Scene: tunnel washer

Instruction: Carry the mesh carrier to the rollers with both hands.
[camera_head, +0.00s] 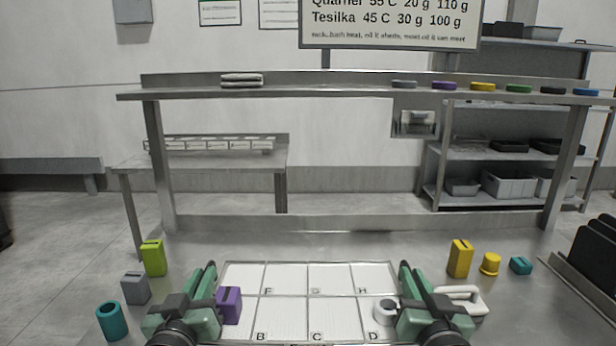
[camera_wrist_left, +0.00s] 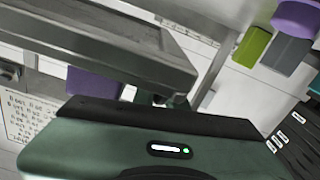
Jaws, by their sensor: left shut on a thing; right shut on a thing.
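The mesh carrier (camera_head: 311,279) is a pale, flat tray with a grid of lettered cells, low in the middle of the head view. A purple block (camera_head: 229,304) is at its left end, and a white round piece (camera_head: 385,311) with a dark opening is at its right end. My left gripper (camera_head: 210,272) is shut on the carrier's left side. My right gripper (camera_head: 407,272) is shut on its right side. The fingers hide the grip points. In the left wrist view the green gripper body fills the bottom. I cannot make out the rollers.
Left on the steel table are a lime block (camera_head: 153,258), a grey block (camera_head: 135,288) and a teal cylinder (camera_head: 112,321). A raised shelf (camera_head: 330,93) spans the back.

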